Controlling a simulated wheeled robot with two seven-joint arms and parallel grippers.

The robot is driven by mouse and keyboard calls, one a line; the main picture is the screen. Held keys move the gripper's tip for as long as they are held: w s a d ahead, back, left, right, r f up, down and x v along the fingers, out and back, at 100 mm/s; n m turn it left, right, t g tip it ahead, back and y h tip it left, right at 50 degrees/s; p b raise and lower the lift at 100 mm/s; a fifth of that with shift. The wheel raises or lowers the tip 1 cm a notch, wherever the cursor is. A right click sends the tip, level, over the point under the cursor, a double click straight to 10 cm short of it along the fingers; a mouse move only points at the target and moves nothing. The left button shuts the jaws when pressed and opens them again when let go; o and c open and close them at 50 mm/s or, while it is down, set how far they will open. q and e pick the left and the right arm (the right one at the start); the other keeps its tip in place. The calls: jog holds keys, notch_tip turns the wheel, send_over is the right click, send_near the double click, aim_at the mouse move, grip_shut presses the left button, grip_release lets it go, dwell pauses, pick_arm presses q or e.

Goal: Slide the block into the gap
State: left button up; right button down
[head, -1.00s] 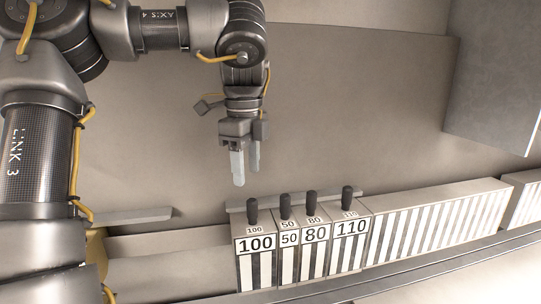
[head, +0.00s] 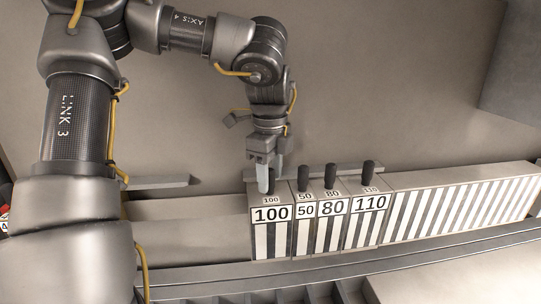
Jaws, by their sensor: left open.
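A striped block labelled 100 (head: 271,226) stands at the left end of a row, with a dark peg handle on top. Striped blocks labelled 50 (head: 304,222), 80 (head: 330,220) and 110 (head: 368,215) stand close against its right side, each with a dark handle. Left of the 100 block is an open stretch (head: 190,222) without striped blocks. My left gripper (head: 270,180) is open and points down at the 100 block's handle, its fingers apart beside it. The fingers partly hide that handle; contact cannot be told. My right gripper is out of view.
A long striped block (head: 460,200) continues the row to the right. A thin bar (head: 155,182) lies behind the open stretch. A rail (head: 340,274) runs along the front. A grey box-like part (head: 512,75) is at upper right.

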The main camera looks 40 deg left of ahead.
pick_arm(q)
jog(key=shift+f, duration=0.5)
grip_shut()
